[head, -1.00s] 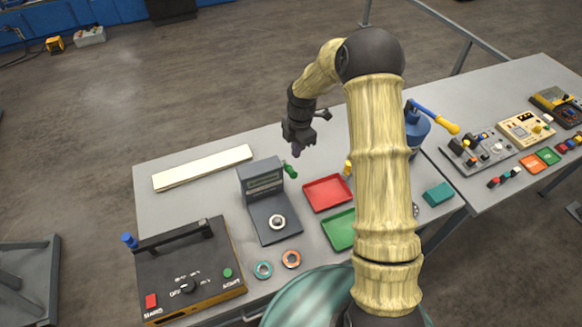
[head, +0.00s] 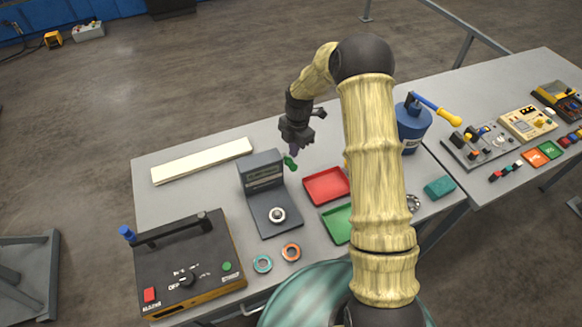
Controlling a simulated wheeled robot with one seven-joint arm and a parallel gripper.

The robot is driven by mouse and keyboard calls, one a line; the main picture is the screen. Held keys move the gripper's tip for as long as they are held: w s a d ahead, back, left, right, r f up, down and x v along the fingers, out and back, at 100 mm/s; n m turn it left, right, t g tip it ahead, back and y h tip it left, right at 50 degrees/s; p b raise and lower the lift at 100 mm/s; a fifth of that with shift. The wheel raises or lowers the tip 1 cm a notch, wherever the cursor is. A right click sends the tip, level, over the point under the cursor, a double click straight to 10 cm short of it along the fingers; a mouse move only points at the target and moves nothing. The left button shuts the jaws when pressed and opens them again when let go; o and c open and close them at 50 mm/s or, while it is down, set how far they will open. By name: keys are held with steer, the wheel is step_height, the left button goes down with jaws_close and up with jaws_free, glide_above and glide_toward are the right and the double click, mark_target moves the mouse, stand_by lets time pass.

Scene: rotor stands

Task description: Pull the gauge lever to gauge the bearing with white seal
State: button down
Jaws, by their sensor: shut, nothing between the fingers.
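The gauge (head: 261,168) is a dark grey stand with a display panel on its upright back. A bearing with a pale, whitish face (head: 277,214) sits on its flat base. The green-handled gauge lever (head: 290,162) sticks out at the right side of the upright. My gripper (head: 295,148) is shut and empty, pointing down just above and behind the green handle. In this view its tip overlaps or nearly meets the handle; I cannot tell whether they touch.
A teal-ringed bearing (head: 262,264) and an orange-ringed bearing (head: 290,252) lie in front of the gauge. A red tray (head: 326,186) and a green tray (head: 337,223) are to its right, the green one partly behind my arm. A black control box (head: 188,265) stands at left.

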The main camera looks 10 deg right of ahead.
mark_target(292, 162)
steer(key=shift+s+a+f+b, duration=0.15)
steer(key=shift+f+b, duration=0.6)
steer(key=shift+f, duration=0.95)
steer(key=shift+f+b, duration=1.05)
steer(key=shift+f, duration=0.45)
steer(key=shift+r, duration=0.15)
steer(key=shift+w+d+r+p, duration=0.25)
steer(key=shift+w+d, duration=0.2)
steer(key=shift+d, duration=0.2)
steer(key=shift+w+d+r+p, duration=0.25)
steer(key=shift+w+d, duration=0.2)
steer(key=shift+d, duration=0.15)
steer(key=shift+r, duration=0.1)
